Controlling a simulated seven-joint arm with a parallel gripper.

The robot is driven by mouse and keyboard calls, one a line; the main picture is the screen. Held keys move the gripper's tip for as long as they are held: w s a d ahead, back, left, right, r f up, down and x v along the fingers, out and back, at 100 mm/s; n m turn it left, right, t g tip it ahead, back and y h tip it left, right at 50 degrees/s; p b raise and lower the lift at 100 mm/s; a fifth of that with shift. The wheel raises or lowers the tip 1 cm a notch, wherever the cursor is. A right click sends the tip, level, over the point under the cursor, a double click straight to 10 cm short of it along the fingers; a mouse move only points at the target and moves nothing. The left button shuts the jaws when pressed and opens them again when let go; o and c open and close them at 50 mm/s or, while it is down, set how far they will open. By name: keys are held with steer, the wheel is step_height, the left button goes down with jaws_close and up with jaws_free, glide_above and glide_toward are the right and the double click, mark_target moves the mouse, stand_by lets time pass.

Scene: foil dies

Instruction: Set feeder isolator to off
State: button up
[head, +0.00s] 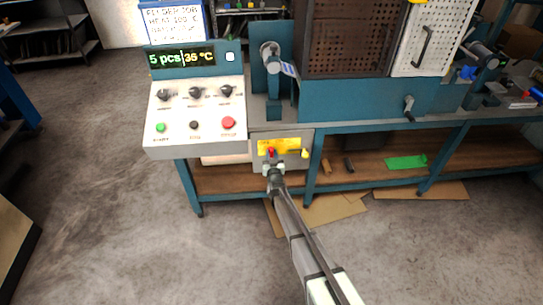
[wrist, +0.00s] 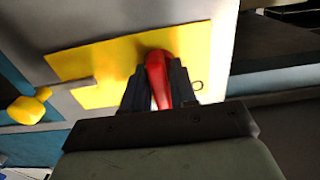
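The feeder isolator is a red handle (head: 271,153) on a yellow plate (head: 292,146), on the grey box below the bench top. In the wrist view the red handle (wrist: 157,75) stands roughly upright in front of the yellow plate (wrist: 100,62). My gripper (head: 273,166) is at the handle, and in the wrist view its dark fingers (wrist: 158,88) lie close on either side of it. They look shut on the handle, though a thin bright gap shows low beside the left finger. The plate's lettering is too small to read.
A yellow knob on a lever (head: 304,153) sits right of the handle; in the wrist view the knob (wrist: 28,108) is at left. The control panel (head: 196,110) with knobs and buttons overhangs to the upper left. A blue bench leg (head: 312,175) stands close at right.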

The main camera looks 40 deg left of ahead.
jaws_close()
steer(key=n, duration=0.7)
steer(key=shift+n, duration=0.3)
steer(key=n, duration=0.5)
steer(key=shift+n, duration=0.3)
steer(key=n, duration=0.4)
steer(key=shift+n, duration=0.3)
